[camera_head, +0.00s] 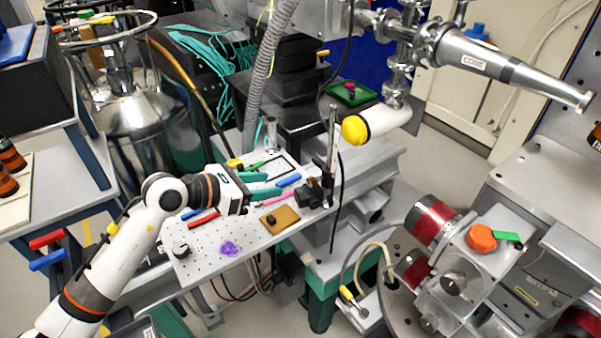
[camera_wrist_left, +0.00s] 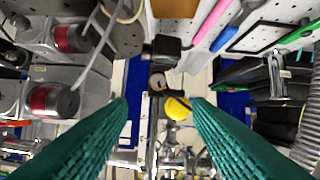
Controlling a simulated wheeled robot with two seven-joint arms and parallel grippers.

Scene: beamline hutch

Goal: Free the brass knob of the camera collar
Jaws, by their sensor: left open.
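A vertical metal post (camera_head: 332,150) stands at the right edge of the perforated plate, with a small black camera and its clamp (camera_head: 312,192) low on it. In the left wrist view the black camera block (camera_wrist_left: 165,48) is above centre. A small round pale-brown knob face (camera_wrist_left: 157,82) shows just below it, probably the brass knob; it cannot be made out in the head view. My left gripper (camera_head: 273,185) has teal fingers, open and empty, left of the clamp and pointing towards it. In the wrist view the knob lies between and beyond the fingertips (camera_wrist_left: 159,101), apart from both. My right gripper is out of view.
The plate (camera_head: 205,262) holds pens, a tan block (camera_head: 280,219), a purple item (camera_head: 230,248) and a black knob (camera_head: 180,249). A yellow-capped tube (camera_head: 355,129) hangs right of the post. A black cable runs down beside the post. The plate's front part is mostly clear.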

